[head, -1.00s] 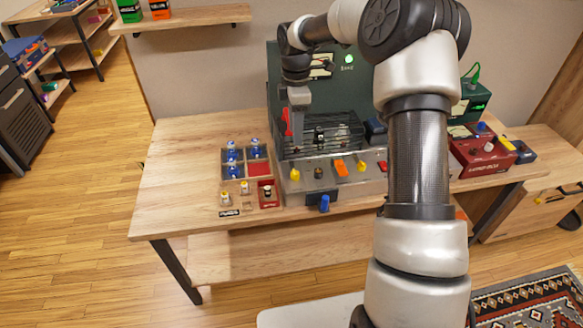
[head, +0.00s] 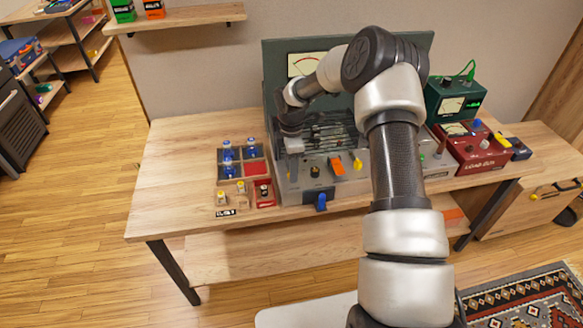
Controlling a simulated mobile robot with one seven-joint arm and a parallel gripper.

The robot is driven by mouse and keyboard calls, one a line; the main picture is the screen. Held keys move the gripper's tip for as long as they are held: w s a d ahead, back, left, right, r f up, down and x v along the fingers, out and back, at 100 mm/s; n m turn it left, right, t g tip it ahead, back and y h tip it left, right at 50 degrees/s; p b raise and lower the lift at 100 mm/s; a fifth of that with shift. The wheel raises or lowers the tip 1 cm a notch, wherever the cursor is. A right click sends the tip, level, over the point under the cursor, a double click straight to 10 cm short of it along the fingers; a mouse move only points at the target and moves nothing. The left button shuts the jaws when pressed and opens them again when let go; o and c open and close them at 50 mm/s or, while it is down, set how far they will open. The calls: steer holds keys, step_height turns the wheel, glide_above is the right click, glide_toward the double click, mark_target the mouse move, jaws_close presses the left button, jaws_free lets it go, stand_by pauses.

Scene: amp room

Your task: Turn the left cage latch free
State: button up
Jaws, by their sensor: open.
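The amplifier unit (head: 290,192) stands on the bench with a barred cage (head: 328,128) on top. A yellow latch-like knob (head: 358,165) shows on the right part of its front top. The matching yellow knob at the left, which appears to be the left cage latch, is hidden behind my gripper. My gripper (head: 292,172) is open and points down at the unit's left front, over that hidden knob's place. Whether its fingers touch or surround the knob cannot be told.
A black knob (head: 315,171) and an orange switch (head: 336,166) lie just right of my gripper. A compartment tray (head: 222,186) with tubes stands at left; a red box (head: 462,160) stands at right.

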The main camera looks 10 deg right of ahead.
steer(key=c, duration=1)
steer(key=shift+m, duration=0.4)
steer(key=m+b, duration=0.2)
steer(key=m, duration=0.1)
steer(key=shift+f, duration=0.1)
steer(key=m+b, duration=0.1)
steer(key=m, duration=0.4)
steer(key=shift+m+b, duration=0.3)
steer(key=shift+b, duration=0.05)
steer(key=m+b, duration=0.1)
steer(key=m, duration=0.3)
steer(key=shift+m+b, duration=0.3)
steer(key=shift+m, duration=1.9)
